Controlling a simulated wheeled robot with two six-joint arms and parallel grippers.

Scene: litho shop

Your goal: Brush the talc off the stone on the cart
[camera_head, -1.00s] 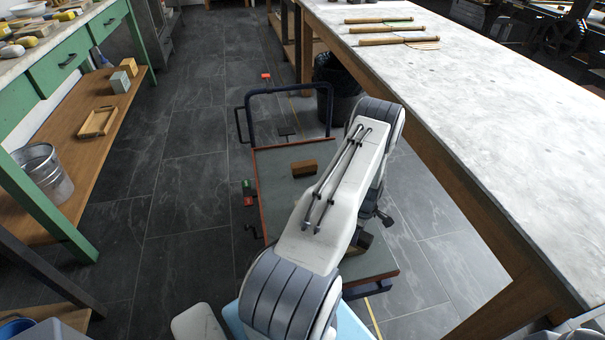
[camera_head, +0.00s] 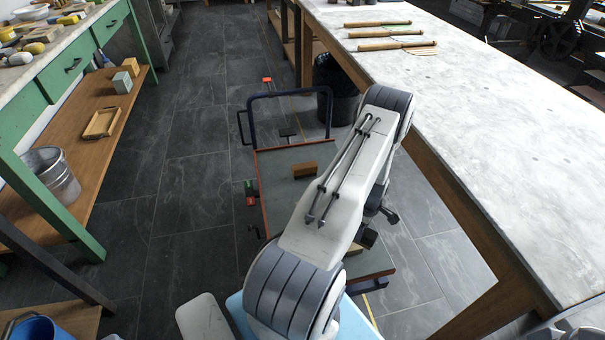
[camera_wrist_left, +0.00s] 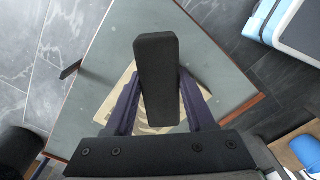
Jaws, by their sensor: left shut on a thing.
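The cart (camera_head: 283,208) stands on the floor in the middle of the head view, with a grey-green top and a reddish-brown rim. The pale beige stone (camera_wrist_left: 150,128) lies on it in the left wrist view, partly hidden by my gripper; in the head view my arm covers nearly all of it. My left gripper (camera_wrist_left: 158,90) is shut on a dark, elongated brush (camera_wrist_left: 156,62), held over the stone. I cannot tell whether its bristles touch the stone. Talc is hard to make out. My right gripper is not in view.
A brown block (camera_head: 305,170) sits on the cart. A long stone-topped table (camera_head: 480,130) flanks the cart on the right, with a black bin (camera_head: 335,90) beside it. A green bench (camera_head: 72,65) with a metal bucket (camera_head: 52,176) stands left. Floor between is clear.

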